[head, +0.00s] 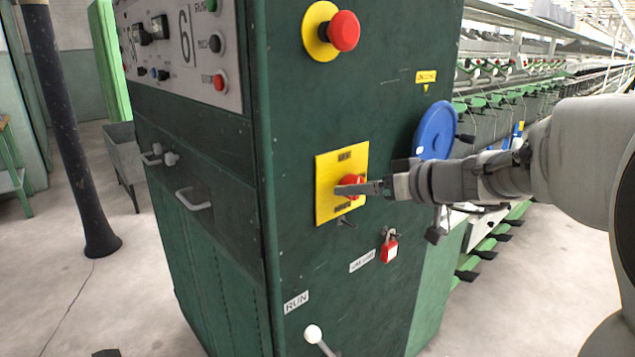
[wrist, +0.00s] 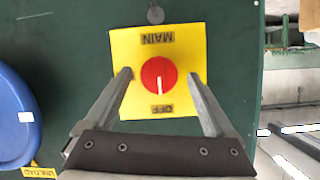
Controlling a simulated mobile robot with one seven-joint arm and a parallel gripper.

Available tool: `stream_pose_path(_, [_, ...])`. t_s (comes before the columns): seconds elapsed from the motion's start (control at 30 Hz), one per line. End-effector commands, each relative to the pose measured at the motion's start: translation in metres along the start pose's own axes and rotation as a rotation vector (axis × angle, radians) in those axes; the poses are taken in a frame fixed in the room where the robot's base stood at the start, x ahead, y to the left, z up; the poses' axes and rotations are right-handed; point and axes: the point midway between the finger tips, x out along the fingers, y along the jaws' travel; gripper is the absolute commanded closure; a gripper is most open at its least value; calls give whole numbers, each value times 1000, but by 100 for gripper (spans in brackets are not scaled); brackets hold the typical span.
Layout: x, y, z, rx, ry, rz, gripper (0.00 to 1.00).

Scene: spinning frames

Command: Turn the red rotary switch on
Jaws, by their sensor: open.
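The red rotary switch (wrist: 159,75) is a round knob on a yellow plate (wrist: 140,45) on the green cabinet front. The wrist view shows the plate upside down, with the words MAIN and OFF. The knob's white mark points towards OFF. My gripper (wrist: 159,78) is open, with one finger on each side of the knob and a visible gap on both sides. In the head view my gripper (head: 347,189) reaches in from the right and partly covers the switch (head: 353,181). I cannot tell how far the fingertips are from the plate.
A red mushroom button (head: 343,31) is above on the cabinet (head: 300,130). A blue disc (head: 435,131) is beside my arm. A red padlock (head: 390,249) hangs below, and a white-knobbed lever (head: 314,335) is lower down. Spinning machinery runs back at right; open floor lies left.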

Motion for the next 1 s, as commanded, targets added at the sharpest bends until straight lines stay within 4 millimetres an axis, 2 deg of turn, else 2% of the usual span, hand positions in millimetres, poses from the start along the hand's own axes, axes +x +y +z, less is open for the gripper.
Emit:
stream_pose_path(0.57, [1,0,5,0,-1,1,11])
stream_pose_path(1.0, [1,0,4,0,-1,1,90])
